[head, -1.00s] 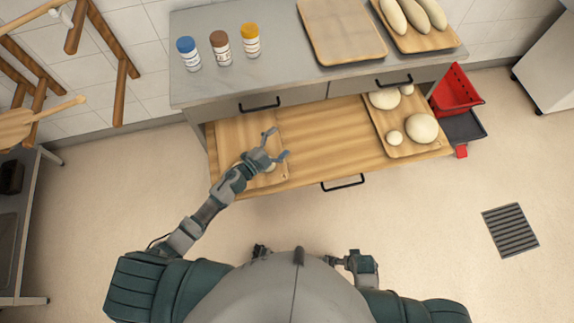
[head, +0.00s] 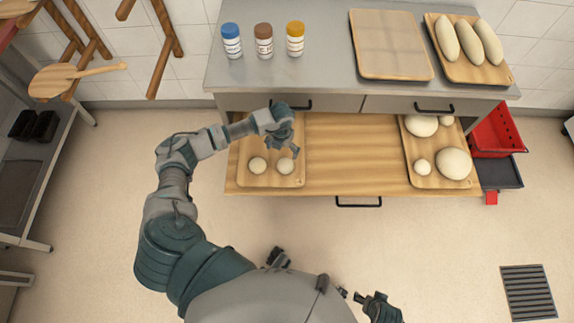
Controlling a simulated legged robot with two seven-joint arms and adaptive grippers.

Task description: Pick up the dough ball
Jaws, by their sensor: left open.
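Two small pale dough balls, a left one (head: 257,165) and a right one (head: 285,166), lie side by side on the left wooden board (head: 270,181) in the pulled-out drawer. My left gripper (head: 281,149) is open and empty above the back part of that board, with its fingertips just behind the two balls in the picture. Its height above them is hard to tell. The right board (head: 436,183) holds several dough balls, large (head: 454,163) and small (head: 421,167). Part of my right gripper (head: 358,296) shows low in the picture, away from the drawer; its jaws are unclear.
The grey counter (head: 320,75) overhangs the drawer's back. On it stand blue- (head: 232,42), brown- (head: 264,42) and orange-capped jars (head: 295,40), an empty board (head: 391,45) and a board of loaves (head: 467,70). A red crate (head: 497,133) stands right. The drawer's middle is bare.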

